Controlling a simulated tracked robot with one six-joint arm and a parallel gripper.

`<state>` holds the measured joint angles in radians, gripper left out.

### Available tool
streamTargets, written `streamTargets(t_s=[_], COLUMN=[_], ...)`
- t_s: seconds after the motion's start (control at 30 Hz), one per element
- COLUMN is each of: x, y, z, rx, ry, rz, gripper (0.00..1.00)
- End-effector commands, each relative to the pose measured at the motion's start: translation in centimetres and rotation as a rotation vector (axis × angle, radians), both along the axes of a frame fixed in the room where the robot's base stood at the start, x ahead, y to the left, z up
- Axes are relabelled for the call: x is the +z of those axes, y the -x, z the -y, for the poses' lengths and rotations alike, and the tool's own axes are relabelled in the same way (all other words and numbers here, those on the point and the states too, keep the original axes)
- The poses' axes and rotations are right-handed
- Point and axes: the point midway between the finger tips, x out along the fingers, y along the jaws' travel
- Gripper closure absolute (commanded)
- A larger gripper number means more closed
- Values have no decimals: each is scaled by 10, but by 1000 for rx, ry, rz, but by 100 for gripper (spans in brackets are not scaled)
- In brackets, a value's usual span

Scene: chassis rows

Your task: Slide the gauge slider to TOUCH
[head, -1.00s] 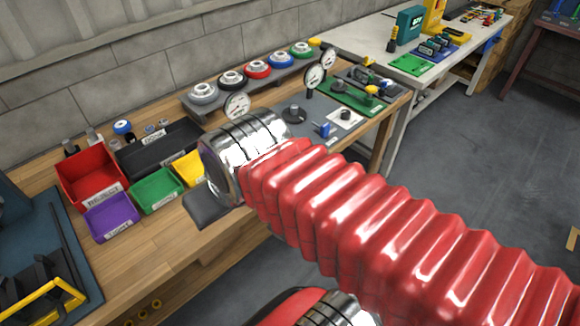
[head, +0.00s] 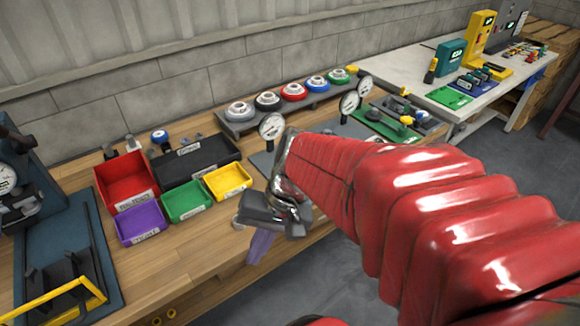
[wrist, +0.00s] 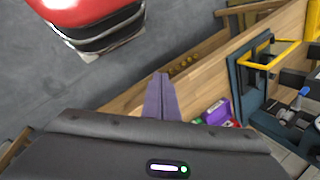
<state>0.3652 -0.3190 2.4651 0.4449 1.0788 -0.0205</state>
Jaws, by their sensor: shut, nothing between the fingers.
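Dial gauges stand on the bench: one white dial (head: 271,127) just behind my arm, two more (head: 349,103) to its right, and one (head: 7,178) on a blue stand at the far left edge. I cannot tell which carries the slider, and no TOUCH label is readable. My gripper (head: 258,254) has a dark grey body and purple-grey fingers, and points down near the bench's front edge. Its fingers (wrist: 160,78) lie together, shut and empty, in the wrist view. It is apart from every gauge. My red arm hides part of the grey plate behind it.
Red (head: 126,181), purple (head: 141,224), green (head: 187,201), yellow (head: 228,181) and black (head: 195,160) bins stand left of my gripper. A blue fixture plate (head: 57,240) with a yellow handle (head: 60,300) lies at the left. Colored rings sit on a rack (head: 240,121) behind.

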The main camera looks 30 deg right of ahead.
Motion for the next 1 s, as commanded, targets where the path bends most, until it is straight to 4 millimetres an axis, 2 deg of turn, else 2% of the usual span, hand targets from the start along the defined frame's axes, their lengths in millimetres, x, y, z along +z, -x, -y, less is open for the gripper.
streamTargets(t_s=[0.1,0.37,0.57,0.77,1.0], x=[-12,-30,-41,-51,-68], y=[-4,-20,-36,-53,-68], z=[4,16,35,65,116], rx=[-110,-350,-544,-743,-991], ry=[-117,-382,-592,-806,-1061], rz=[-70,-174,-221,-235,-211], gripper=[100,100,100,100,100])
